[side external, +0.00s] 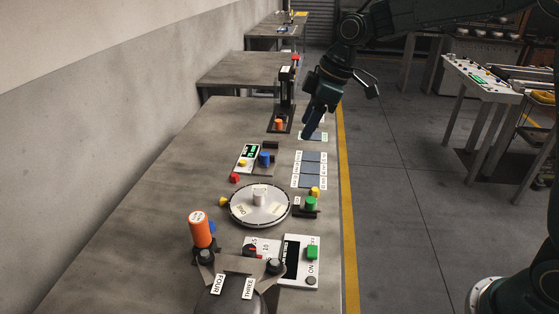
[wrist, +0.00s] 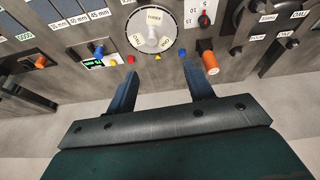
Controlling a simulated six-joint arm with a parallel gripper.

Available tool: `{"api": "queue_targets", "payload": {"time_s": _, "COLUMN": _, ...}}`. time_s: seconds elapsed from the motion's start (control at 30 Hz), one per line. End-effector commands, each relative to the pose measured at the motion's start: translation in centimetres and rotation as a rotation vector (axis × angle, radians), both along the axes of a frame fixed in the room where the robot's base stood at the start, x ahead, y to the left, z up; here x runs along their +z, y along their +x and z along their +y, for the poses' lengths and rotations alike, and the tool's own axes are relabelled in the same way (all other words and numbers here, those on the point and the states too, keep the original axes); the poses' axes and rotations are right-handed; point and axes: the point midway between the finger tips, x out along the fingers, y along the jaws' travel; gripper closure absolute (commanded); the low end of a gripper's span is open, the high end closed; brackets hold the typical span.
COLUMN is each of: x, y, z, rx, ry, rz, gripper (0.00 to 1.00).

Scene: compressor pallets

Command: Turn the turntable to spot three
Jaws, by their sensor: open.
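The turntable (side external: 259,216) is a round white disc with a dark rim and a pale central knob (side external: 260,196), on the grey bench. A yellow pointer (side external: 224,201) sits at its left edge, and the label ONE (side external: 240,210) faces that side. In the wrist view the turntable (wrist: 169,22) is at the top middle.
A display box (side external: 247,156) with coloured knobs stands beyond the turntable. A green button (side external: 311,203) is right of it. An orange cylinder (side external: 200,230) and a control panel (side external: 302,262) are nearer. A black post (side external: 287,88) stands near my gripper. The bench's left side is clear.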

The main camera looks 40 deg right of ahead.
Motion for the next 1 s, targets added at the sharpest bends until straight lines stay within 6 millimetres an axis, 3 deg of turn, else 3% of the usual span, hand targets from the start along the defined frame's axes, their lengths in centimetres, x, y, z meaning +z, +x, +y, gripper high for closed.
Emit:
{"api": "queue_targets", "payload": {"time_s": 0.5, "x": -11.0, "y": 6.6, "z": 3.1, "rx": -0.118, "ry": 0.036, "rz": 0.002, "gripper": 0.48}}
{"api": "queue_targets", "payload": {"time_s": 0.63, "x": -12.2, "y": 7.2, "z": 3.4, "rx": -0.131, "ry": 0.038, "rz": -0.002, "gripper": 0.48}}
{"api": "queue_targets", "payload": {"time_s": 1.0, "x": -12.8, "y": 7.5, "z": 3.5, "rx": -0.133, "ry": 0.039, "rz": -0.003, "gripper": 0.48}}
